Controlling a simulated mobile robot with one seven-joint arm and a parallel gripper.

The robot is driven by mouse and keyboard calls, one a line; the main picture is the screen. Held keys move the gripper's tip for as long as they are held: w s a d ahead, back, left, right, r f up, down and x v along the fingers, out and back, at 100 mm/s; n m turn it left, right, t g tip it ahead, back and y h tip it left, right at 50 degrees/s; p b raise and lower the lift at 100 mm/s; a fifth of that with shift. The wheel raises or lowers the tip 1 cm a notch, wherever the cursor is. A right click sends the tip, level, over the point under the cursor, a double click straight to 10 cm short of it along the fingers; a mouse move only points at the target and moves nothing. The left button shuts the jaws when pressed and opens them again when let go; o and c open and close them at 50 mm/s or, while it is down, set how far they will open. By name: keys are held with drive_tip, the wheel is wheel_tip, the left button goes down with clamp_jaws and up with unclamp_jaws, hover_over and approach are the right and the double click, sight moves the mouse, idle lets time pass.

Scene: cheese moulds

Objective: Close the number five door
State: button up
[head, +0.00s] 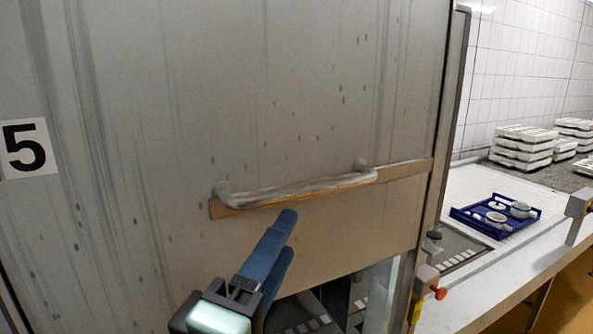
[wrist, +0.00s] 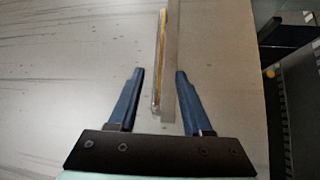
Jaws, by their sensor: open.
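The number five door (head: 300,80) is a large grey metal panel with a "5" label (head: 25,148) at its left. A gap with a dark interior shows below its bottom edge. A horizontal bar handle (head: 295,190) is fixed near the door's lower part. My gripper (head: 285,225) is in front of the door, just below the handle's left half in the head view. In the wrist view, my gripper (wrist: 160,80) is open, with the handle (wrist: 160,70) in line between its two blue fingers. I cannot tell whether the fingers touch the handle.
To the right, a counter (head: 545,235) carries a blue tray (head: 463,213) with white pieces. Stacks of white moulds (head: 522,150) stand behind it by the tiled wall. An orange-red knob (head: 440,293) is on the frame beside the opening.

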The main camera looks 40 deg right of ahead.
sight(312, 194)
drive_tip(key=p+x, duration=0.4)
drive_tip(key=x, duration=0.6)
drive_tip(key=shift+w+d+r, duration=0.1)
drive_tip(key=shift+d+r, duration=0.15)
drive_tip(key=shift+d, duration=0.15)
drive_tip(key=shift+w+d+p, duration=0.3)
drive_tip(key=shift+d+p, duration=0.05)
drive_tip(key=shift+d, duration=0.15)
drive_tip(key=shift+f, duration=0.1)
clamp_jaws()
